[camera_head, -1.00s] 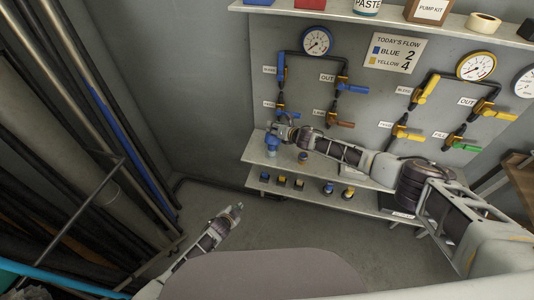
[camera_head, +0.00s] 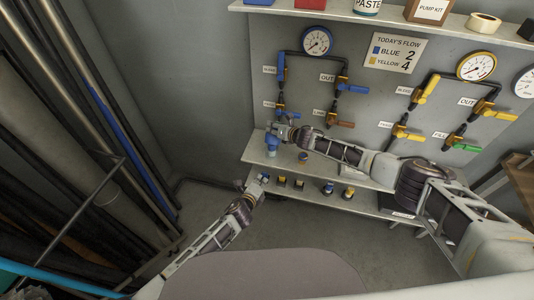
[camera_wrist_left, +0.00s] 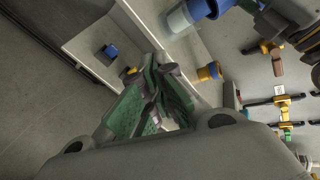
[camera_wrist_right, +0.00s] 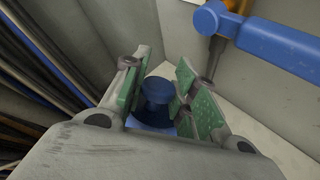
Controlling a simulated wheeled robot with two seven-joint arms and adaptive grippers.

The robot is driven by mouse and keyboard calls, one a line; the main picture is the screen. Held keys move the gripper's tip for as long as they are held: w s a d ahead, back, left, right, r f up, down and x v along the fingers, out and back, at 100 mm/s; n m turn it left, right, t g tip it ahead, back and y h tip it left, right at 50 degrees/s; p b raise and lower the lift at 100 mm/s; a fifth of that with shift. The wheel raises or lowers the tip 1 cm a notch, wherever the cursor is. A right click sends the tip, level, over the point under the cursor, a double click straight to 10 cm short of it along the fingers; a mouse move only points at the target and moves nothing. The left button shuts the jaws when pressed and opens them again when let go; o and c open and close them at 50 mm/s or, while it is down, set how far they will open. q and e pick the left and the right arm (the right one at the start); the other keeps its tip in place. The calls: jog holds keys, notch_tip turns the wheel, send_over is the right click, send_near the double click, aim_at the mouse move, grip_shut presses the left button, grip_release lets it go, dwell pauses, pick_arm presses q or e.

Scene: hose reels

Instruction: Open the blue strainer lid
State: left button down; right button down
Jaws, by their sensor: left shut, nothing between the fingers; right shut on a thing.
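The blue strainer (camera_head: 272,147) stands at the left end of the upper shelf, below the blue pipe line. Its blue lid (camera_wrist_right: 156,92), with a round knob, lies between the green-padded fingers of my right gripper (camera_wrist_right: 158,85) in the right wrist view. That gripper (camera_head: 276,131) is shut on the lid from above. My left gripper (camera_head: 262,179) is shut and empty, low by the left end of the lower shelf. Its fingers (camera_wrist_left: 165,75) fill the middle of the left wrist view. The strainer's pale bowl (camera_wrist_left: 181,20) shows at the top there.
Several small blue and yellow parts (camera_head: 328,189) stand on the lower shelf (camera_head: 306,195). A dark round piece (camera_head: 303,157) is on the upper shelf (camera_head: 345,172). A blue valve handle (camera_wrist_right: 275,42) is close to my right gripper. Pipes and rods (camera_head: 110,110) line the left.

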jog(key=shift+w+d+r, duration=0.2)
jog(key=shift+r, duration=0.05)
pick_arm(q)
jog(key=shift+w+a+r+m+t+y, duration=0.15)
jog(key=shift+r+m, duration=0.45)
jog(key=shift+m, duration=1.55)
jog(key=shift+w+d+r+m+t+y, duration=0.2)
jog(key=shift+r+m, duration=0.45)
jog(key=shift+m, duration=1.55)
jog(key=shift+w+a+r+m+t+h, duration=0.1)
jog(key=shift+w+a+r+m+t, duration=0.35)
jog(key=shift+m, duration=1.7)
jog(key=shift+s+d+r, duration=0.15)
jog(key=shift+s+d, duration=0.05)
jog(key=shift+d, duration=0.05)
jog(key=shift+w, duration=0.1)
